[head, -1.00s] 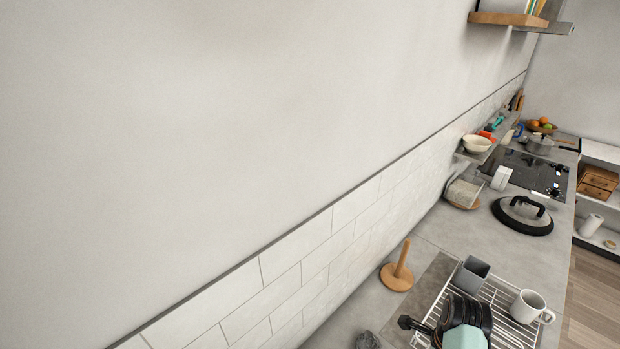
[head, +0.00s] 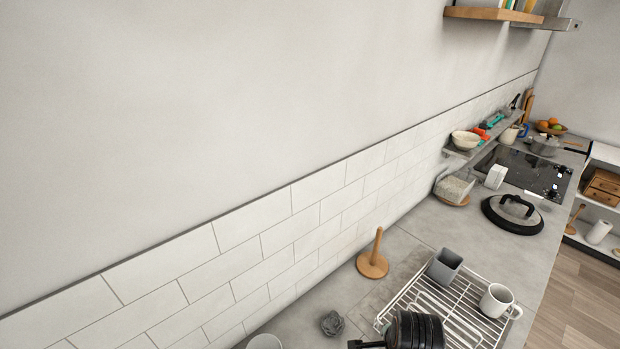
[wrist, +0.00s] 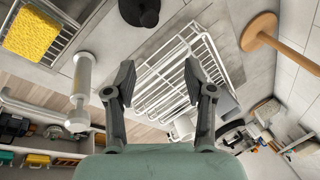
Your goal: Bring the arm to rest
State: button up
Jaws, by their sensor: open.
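My gripper (wrist: 156,82) shows in the wrist view with its two dark fingers spread apart and nothing between them. It hangs over the counter near the white wire rack (wrist: 180,62), with the rack beyond and between the fingers. In the head view the wire rack (head: 462,318) lies at the bottom right. A black ribbed part of my arm shows at the bottom edge there; the fingers are out of that view. A grey cup (head: 445,265) and a white mug (head: 497,300) stand on the rack.
A wooden upright holder (head: 373,264) and a dark grey lump (head: 332,323) stand left of the rack. A black-rimmed lid (head: 512,214) lies behind it. A wall shelf (head: 495,14) is at the upper right. The wrist view shows a yellow sponge (wrist: 33,32) in a wire holder.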

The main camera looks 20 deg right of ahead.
jog(key=w+a+r+n+t, duration=0.25)
jog(key=a+r+n, duration=0.3)
jog(key=a, duration=0.45)
jog(key=w+a+r+n+t, duration=0.2)
jog(key=a+r+n+t, duration=0.15)
jog(key=a+n, duration=0.5)
jog(key=s+a+r+n+t+y, duration=0.1)
jog(key=s+a+r+n, duration=0.15)
jog(key=a, duration=0.25)
jog(key=s+a+r+n+t, duration=0.1)
jog(key=a+r+n+t, duration=0.1)
jog(key=a+r+n, duration=0.15)
jog(key=s+a+r+n+t+y, duration=0.1)
jog(key=s+a+r+n, duration=0.15)
jog(key=a, duration=0.25)
notch_tip(320, 180, up, 12)
jog(key=w+d+p, duration=0.1)
jog(key=p, duration=1.1)
jog(key=shift+r+m, duration=0.25)
jog(key=shift+m, duration=0.2)
jog(key=shift+w, duration=0.1)
